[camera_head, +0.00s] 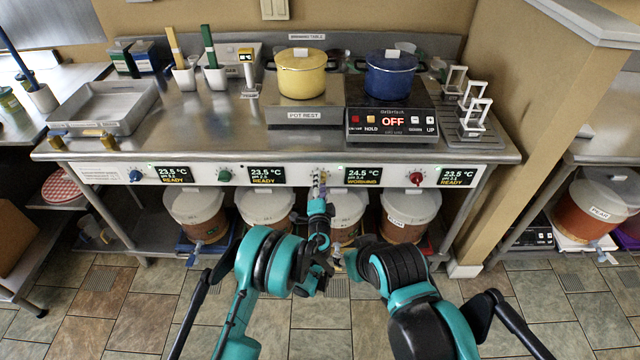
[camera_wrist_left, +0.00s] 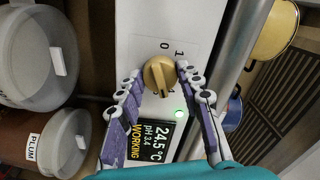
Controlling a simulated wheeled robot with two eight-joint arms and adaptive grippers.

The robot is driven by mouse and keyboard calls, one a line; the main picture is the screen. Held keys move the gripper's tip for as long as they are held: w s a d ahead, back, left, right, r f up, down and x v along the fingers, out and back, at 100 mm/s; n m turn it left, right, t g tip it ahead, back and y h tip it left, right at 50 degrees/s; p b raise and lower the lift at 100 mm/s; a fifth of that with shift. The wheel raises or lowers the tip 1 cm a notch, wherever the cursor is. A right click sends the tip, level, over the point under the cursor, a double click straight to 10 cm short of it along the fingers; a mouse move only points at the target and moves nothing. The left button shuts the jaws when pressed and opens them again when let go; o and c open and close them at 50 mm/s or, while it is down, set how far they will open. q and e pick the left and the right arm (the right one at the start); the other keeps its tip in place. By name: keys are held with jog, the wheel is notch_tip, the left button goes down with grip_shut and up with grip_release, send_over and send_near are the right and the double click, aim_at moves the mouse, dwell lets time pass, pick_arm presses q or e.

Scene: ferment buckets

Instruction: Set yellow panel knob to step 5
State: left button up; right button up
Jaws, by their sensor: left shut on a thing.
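The yellow panel knob (camera_wrist_left: 157,75) sits on the white panel in the left wrist view. Its raised grip ridge runs roughly up and down the picture, and the printed 0 and 1 show beyond it. My left gripper (camera_head: 321,182) reaches the panel in the head view and mostly hides the knob there. In the wrist view its two purple fingers lie on either side of the knob, shut on it. The display (camera_wrist_left: 149,140) beside it reads 24.5 °C, pH 3.4, WORKING; it also shows in the head view (camera_head: 363,176). My right arm is low at right of centre; its gripper's jaws are unclear.
A blue knob (camera_head: 135,175), a green knob (camera_head: 224,175) and a red knob (camera_head: 416,178) share the panel. Lidded buckets (camera_head: 196,212) stand below. A yellow pot (camera_head: 301,78) and a blue pot (camera_head: 390,80) stand above. The floor in front is clear.

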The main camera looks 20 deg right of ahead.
pick_arm(q)
jog(key=shift+m, duration=2.1)
jog(key=o, duration=1.2)
jog(key=shift+c, duration=0.2)
